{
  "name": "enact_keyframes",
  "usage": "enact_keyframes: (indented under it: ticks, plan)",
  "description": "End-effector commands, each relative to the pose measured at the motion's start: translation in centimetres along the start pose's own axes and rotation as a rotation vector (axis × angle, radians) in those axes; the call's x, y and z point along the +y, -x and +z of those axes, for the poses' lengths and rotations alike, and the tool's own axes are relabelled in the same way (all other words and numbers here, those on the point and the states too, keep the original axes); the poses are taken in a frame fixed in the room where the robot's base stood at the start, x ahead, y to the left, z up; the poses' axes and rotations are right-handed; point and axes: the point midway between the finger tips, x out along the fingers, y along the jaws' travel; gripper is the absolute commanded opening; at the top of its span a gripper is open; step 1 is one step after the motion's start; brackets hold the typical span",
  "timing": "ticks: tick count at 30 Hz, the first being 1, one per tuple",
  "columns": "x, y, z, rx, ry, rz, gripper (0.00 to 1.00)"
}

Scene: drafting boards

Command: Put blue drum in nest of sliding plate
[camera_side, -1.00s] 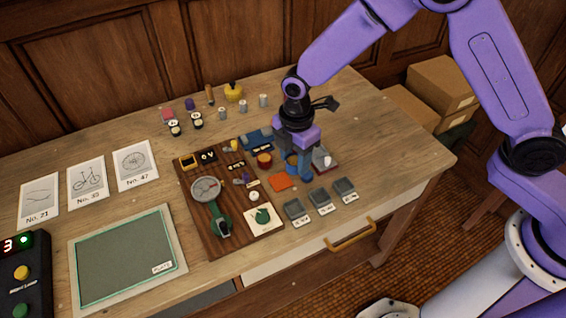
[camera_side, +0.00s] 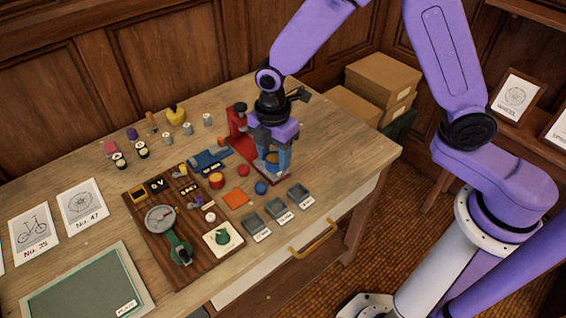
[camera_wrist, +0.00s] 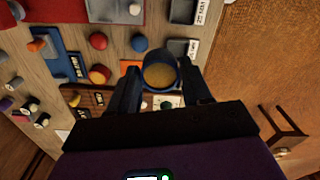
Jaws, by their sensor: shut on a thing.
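The blue drum, an open-looking cylinder with a tan top, is between my fingers; it shows in the wrist view (camera_wrist: 160,74) and low in the side view (camera_side: 271,166). My gripper (camera_side: 272,158) is shut on its sides. In the side view it is low over the grey sliding plate (camera_side: 277,178), on the red base of the red stand (camera_side: 239,123). The fingers and drum hide much of the plate and its nest. I cannot tell whether the drum touches it. The wrist view shows a grey, red-edged part with a white knob (camera_wrist: 135,9).
A red ball (camera_side: 243,170) and a blue ball (camera_side: 261,187) lie left of my gripper. Several small grey trays (camera_side: 278,215) stand in front. A red cup (camera_side: 216,180), an orange square (camera_side: 235,198) and a blue rack (camera_side: 210,160) are farther left.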

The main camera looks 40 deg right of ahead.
Motion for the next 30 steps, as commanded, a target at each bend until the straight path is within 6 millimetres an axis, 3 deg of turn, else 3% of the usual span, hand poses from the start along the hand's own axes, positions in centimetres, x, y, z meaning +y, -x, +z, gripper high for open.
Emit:
enact_keyframes:
  ticks: [1,6,12,30]
  plan:
    - [1.5,-0.7,1.0,-0.001,-0.008,-0.002,0.13]
    - [5.4,-2.7,4.0,0.0,-0.006,-0.001,0.13]
    - [7.8,-4.2,6.5,0.0,-0.003,0.001,0.13]
    - [8.2,-8.1,7.1,0.0,0.0,-0.001,0.13]
